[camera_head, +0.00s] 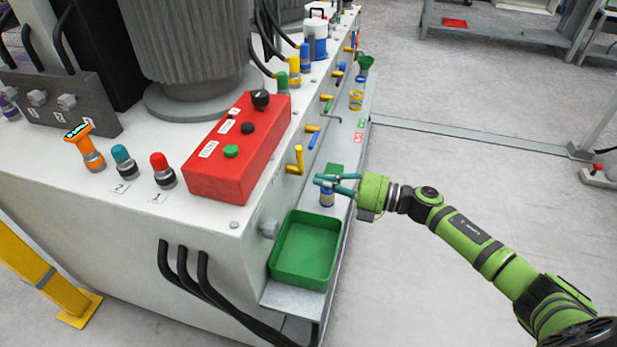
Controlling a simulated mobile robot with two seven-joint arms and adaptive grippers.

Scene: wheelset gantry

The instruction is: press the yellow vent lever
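A yellow lever (296,160) sticks up from the side face of the white machine, just right of the red control box. It is the nearest of several yellow-ended handles along that face, and I cannot tell which one is the vent lever. My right gripper (320,181), with teal fingers, points left and shows just below and right of this lever. A small gap seems to separate them. My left gripper is not in view.
The red box (208,174) with buttons sits on the machine top. A green tray (306,247) lies on the side ledge below the gripper. Green, blue and yellow items stand farther along. Black hoses (180,272) hang at the front.

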